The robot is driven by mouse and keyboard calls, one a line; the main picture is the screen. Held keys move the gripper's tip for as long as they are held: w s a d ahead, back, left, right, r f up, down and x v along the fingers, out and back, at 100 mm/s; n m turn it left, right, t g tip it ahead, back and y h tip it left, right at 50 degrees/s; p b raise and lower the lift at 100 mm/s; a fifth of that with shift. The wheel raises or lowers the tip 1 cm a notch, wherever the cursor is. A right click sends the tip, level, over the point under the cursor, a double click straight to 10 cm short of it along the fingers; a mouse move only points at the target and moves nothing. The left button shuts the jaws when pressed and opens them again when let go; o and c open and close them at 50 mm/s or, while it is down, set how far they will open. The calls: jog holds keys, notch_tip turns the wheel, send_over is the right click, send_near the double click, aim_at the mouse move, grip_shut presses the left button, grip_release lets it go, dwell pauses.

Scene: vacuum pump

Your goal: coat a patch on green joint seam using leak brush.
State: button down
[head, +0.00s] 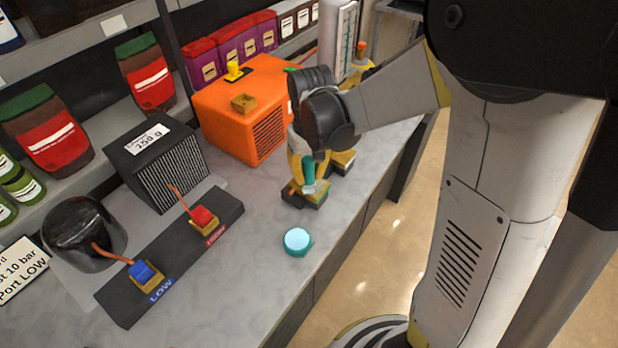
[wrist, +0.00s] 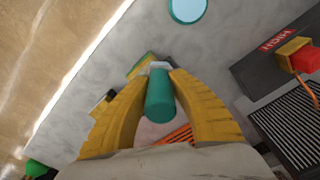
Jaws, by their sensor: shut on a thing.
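My gripper (head: 305,168) has yellow fingers and is shut on a teal-green handle (wrist: 159,98), which I take to be the leak brush. The handle (head: 308,172) points down, with a pale part at its lower end. It is just above or at a small dark block with yellow and green parts (head: 318,199); whether it touches I cannot tell. The bristles are hidden. A round teal-topped pot (head: 298,240) stands in front on the bench, and shows at the top of the wrist view (wrist: 187,8). I cannot identify the green joint seam; a small green bit (head: 292,69) shows behind my wrist.
An orange box (head: 240,105) with a yellow knob stands behind the gripper. A black vented box (head: 157,165) and a dark strip with blue LOW and red HIGH plugs (head: 180,257) lie left. Shelves with bags line the back. The bench around the pot is clear.

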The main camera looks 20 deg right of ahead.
aim_at(309, 159)
jog(key=shift+d+r, duration=0.15)
jog(key=shift+r, duration=0.4)
jog(key=shift+r+p, duration=1.9)
jog(key=shift+r, duration=0.4)
jog(key=shift+f+b, duration=0.4)
jog(key=shift+b, duration=1.75)
